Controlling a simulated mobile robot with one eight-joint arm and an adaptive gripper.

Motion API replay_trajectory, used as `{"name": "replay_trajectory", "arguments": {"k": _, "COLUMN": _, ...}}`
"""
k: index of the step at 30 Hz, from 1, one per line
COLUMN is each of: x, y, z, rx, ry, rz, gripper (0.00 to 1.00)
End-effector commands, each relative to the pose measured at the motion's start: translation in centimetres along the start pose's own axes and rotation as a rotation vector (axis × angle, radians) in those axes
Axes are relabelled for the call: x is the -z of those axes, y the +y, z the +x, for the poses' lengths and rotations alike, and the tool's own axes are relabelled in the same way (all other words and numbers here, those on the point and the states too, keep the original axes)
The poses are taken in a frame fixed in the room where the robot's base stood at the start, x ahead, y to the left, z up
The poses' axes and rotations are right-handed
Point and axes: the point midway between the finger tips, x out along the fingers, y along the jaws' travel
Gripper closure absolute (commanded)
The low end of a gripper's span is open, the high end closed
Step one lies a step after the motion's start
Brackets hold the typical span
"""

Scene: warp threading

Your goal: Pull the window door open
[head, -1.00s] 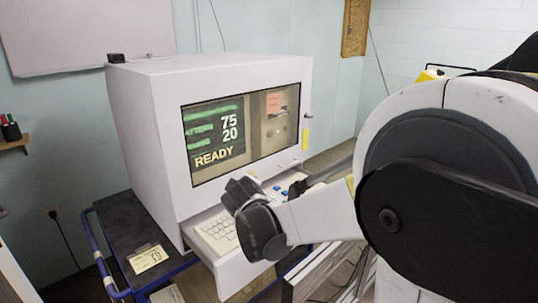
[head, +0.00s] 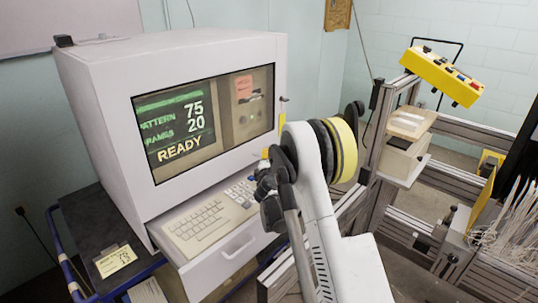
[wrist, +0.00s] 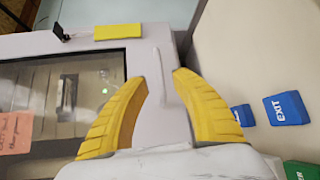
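The window door (head: 205,120) is the glazed front of a white cabinet, closed, with a "READY" display and a pink note behind the glass. It also shows at the left of the wrist view (wrist: 60,95). A slim white handle (wrist: 164,72) on its frame lies between my yellow fingertips in the wrist view. My gripper (head: 268,180) is at the window's lower right corner, above the keyboard drawer, and hides the handle in the head view. My gripper (wrist: 160,84) is open, one finger on each side of the handle; I cannot tell whether either touches.
A pulled-out drawer with a keyboard (head: 207,226) is just below the window. Blue keys (wrist: 286,108) lie close beside my right finger. A yellow label (wrist: 118,31) and a black latch (wrist: 60,33) sit on the frame side. A metal loom frame (head: 440,180) stands at right.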

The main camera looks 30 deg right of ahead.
Motion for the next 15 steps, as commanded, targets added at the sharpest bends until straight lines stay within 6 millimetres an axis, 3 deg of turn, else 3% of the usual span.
{"name": "replay_trajectory", "arguments": {"k": 6, "x": 0.0, "y": -0.2, "z": 3.9, "rx": 0.001, "ry": -0.001, "rz": 0.001, "gripper": 0.69}}
{"name": "replay_trajectory", "arguments": {"k": 15, "x": -0.1, "y": 0.0, "z": 5.5, "rx": 0.001, "ry": -0.001, "rz": 0.001, "gripper": 0.69}}
